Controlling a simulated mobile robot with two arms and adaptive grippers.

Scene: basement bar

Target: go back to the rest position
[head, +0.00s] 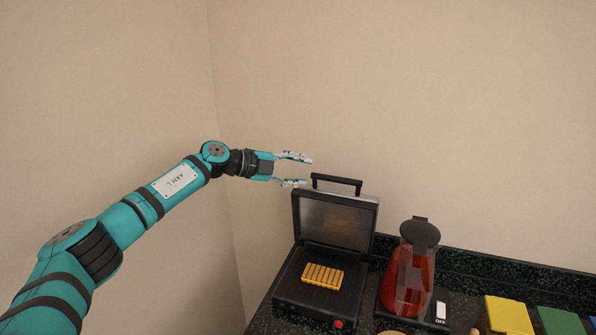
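My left gripper (301,171) is at the end of the teal arm that comes in from the left. Its fingers are apart with nothing between them. It points right, just left of the raised lid's handle (337,181) in the picture; whether it touches the lid is hard to tell. My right gripper is not in the head view.
A black contact grill (283,290) stands open on the dark speckled counter (263,322), with a ridged golden item (323,275) on its lower plate. Right of it are a pitcher of red liquid (408,280), a yellow block (508,315) and a green block (560,321). Beige walls stand behind.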

